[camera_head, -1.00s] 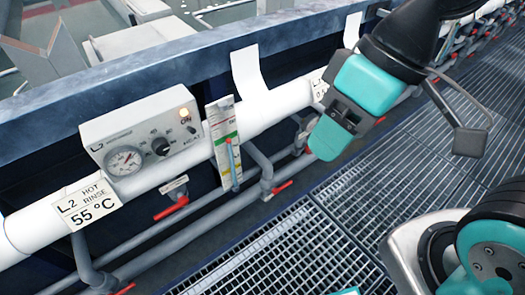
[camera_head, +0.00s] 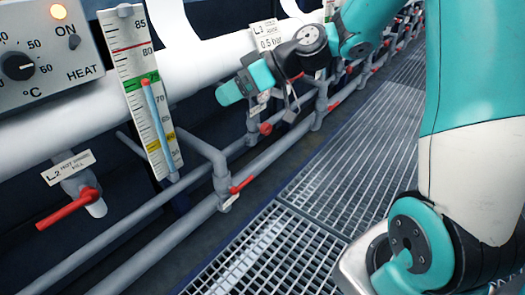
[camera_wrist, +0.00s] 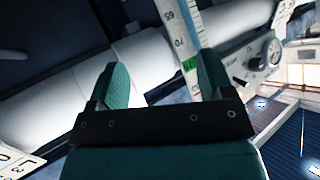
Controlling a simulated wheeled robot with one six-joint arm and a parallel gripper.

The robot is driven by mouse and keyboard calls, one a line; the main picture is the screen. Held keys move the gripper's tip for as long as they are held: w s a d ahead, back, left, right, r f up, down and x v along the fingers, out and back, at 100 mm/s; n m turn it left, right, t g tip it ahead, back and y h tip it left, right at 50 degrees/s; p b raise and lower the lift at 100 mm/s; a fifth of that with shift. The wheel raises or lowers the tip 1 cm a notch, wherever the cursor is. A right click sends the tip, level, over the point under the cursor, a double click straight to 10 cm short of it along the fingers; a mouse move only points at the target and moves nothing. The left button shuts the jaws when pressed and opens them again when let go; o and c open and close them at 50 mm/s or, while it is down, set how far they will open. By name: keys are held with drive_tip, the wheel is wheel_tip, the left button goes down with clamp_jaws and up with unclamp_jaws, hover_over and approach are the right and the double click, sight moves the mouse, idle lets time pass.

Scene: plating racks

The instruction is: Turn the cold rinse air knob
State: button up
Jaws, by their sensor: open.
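My gripper (camera_head: 232,92) hangs in front of the white pipe, pointing left in the head view. In the wrist view its two teal fingers (camera_wrist: 162,82) are spread, with nothing between them. A sign reading L3 and 0.5 bar (camera_head: 266,36) is on the pipe above my gripper; an L3 sign corner (camera_wrist: 18,165) also shows at the wrist view's lower left. Below and right of my gripper, a small red knob (camera_head: 265,128) sits on a grey vertical pipe. Its label is too small to read, so I cannot tell whether it is the cold rinse air knob.
The white pipe (camera_head: 205,62) runs across the back. A thermometer board (camera_head: 138,88), a heater box (camera_head: 45,50) and a red-handled L2 valve (camera_head: 68,208) are to the left. Another red lever (camera_head: 242,184) sits on lower grey pipes. Grating (camera_head: 300,215) covers the floor.

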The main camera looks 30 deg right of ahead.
drive_tip(key=w+d+f+m+t+h+b, duration=0.25)
drive_tip(key=d+f+t+b, duration=0.25)
drive_tip(key=d+f+b, duration=0.75)
drive_tip(key=w+d+f+m+t+h+b, duration=0.15)
drive_tip(key=w+d+f+t+b, duration=0.3)
drive_tip(key=d+f+b, duration=0.85)
drive_tip(key=p, duration=0.8)
approach(262, 126)
drive_tip(key=shift+t, duration=0.45)
drive_tip(key=w+b, duration=0.1)
drive_tip(key=w, duration=0.2)
drive_tip(key=w+a+f+b, duration=0.1)
drive_tip(key=w, duration=0.2)
drive_tip(key=w+a+f+b, duration=0.1)
drive_tip(key=w+b, duration=0.1)
drive_tip(key=w, duration=0.1)
drive_tip(key=shift+w+f, duration=0.15)
drive_tip(key=shift+w, duration=0.25)
drive_tip(key=shift+w+a, duration=0.2)
drive_tip(key=shift+w, duration=0.3)
